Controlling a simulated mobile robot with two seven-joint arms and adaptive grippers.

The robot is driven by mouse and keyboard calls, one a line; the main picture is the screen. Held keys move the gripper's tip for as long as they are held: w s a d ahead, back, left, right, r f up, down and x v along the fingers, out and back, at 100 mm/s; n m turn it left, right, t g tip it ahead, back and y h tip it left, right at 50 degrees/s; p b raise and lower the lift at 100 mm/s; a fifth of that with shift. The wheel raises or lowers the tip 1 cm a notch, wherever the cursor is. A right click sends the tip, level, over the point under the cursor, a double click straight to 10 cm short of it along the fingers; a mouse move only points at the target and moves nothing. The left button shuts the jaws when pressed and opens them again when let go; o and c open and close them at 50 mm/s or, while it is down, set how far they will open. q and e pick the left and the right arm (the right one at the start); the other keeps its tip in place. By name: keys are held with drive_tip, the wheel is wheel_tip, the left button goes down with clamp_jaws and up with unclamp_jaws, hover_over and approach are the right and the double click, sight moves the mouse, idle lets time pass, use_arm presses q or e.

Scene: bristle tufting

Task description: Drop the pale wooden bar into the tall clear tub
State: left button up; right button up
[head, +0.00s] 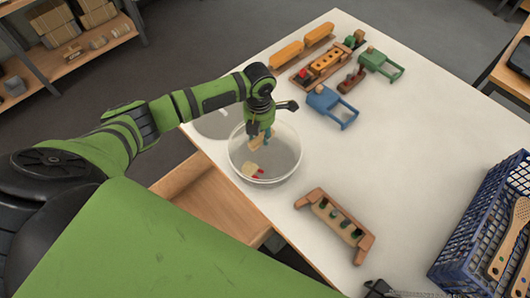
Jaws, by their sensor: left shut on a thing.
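The tall clear tub (297,165) stands near the table's left edge, round and see-through. My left gripper (259,138) is over the tub's opening, pointing down, shut on the pale wooden bar (256,145). The bar is small and partly hidden by the fingers. I cannot tell exactly how far it is below the rim. A pale block (249,169) and small red pieces (260,174) lie in the bottom of the tub. A dark part at the bottom edge may be my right gripper (380,288), mostly cut off; its jaws cannot be made out.
A wooden rack with dark green pieces (338,221) is right of the tub. A blue crate (455,225) with perforated wooden brush pieces stands at the right. Orange blocks (286,54), a holed wooden tray (325,64), a blue clamp (330,106) and a green clamp (380,64) are behind. The table's middle is clear.

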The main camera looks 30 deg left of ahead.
use_arm(q)
drive_tip(key=shift+f, duration=0.2)
drive_tip(key=o, duration=1.1)
wheel_tip(320, 180, up, 12)
drive_tip(key=shift+r, duration=0.1)
